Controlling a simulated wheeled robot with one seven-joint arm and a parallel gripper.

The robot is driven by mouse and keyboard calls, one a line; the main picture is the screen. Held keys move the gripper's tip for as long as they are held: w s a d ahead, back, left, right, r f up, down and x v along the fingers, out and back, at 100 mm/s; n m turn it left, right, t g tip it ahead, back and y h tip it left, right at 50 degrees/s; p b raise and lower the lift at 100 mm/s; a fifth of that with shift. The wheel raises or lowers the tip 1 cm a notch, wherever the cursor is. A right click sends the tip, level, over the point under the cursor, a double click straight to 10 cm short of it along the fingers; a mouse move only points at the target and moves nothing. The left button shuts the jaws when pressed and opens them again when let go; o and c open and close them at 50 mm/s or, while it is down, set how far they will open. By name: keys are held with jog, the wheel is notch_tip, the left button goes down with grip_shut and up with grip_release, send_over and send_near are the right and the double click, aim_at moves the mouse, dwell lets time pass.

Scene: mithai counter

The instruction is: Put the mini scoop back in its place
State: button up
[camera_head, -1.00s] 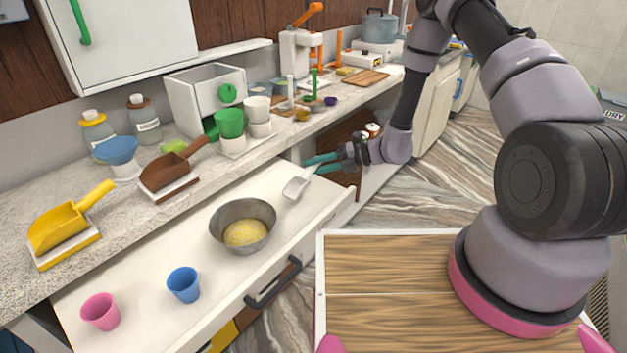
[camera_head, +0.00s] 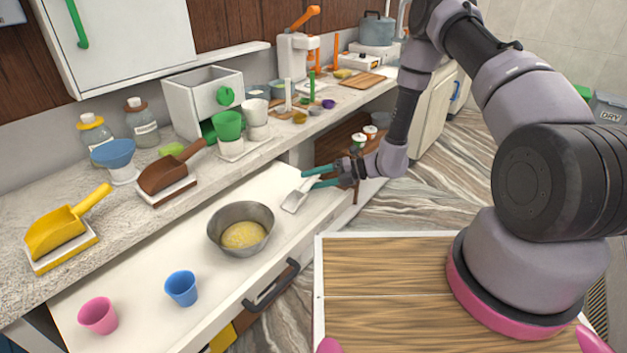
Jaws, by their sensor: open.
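The white mini scoop (camera_head: 295,201) is at the right end of the pulled-out white drawer, right of the metal bowl, with its handle pointing up and right toward my gripper. My gripper (camera_head: 318,177) is at the drawer's right end, its two teal fingers parted and pointing left. The fingertips are around or right beside the scoop's handle; contact cannot be told. The scoop appears to rest on the drawer floor. No separate holder for it can be made out.
The drawer (camera_head: 150,260) also holds a metal bowl (camera_head: 241,229) of yellow food, a blue cup (camera_head: 182,288) and a pink cup (camera_head: 98,316).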

jog(key=shift+f, duration=0.1)
jog(key=shift+d, duration=0.2)
jog(key=v, duration=1)
jog(key=shift+r, duration=0.2)
jog(key=s+d+r+n+g+h, duration=0.1)
jog(key=s+d+r+n+h, duration=0.15)
jog(key=r+n, duration=0.8)
jog(key=s+d+r+n+g+h, duration=0.1)
jog(key=s+d+r+n+h, duration=0.35)
jog(key=r, duration=1.15)
jog(key=s+d+r+n+t+h, duration=0.2)
jog(key=s+d+r+n+t, duration=0.2)
jog(key=s+r+n, duration=0.2)
jog(key=s+d+r+n+t+h, duration=0.3)
jog(key=s+r+n, duration=0.4)
jog(key=r+n, duration=0.3)
jog(key=shift+d+r+t, duration=0.5)
jog(key=shift+r+t, duration=0.2)
jog(key=shift+r, duration=0.1)
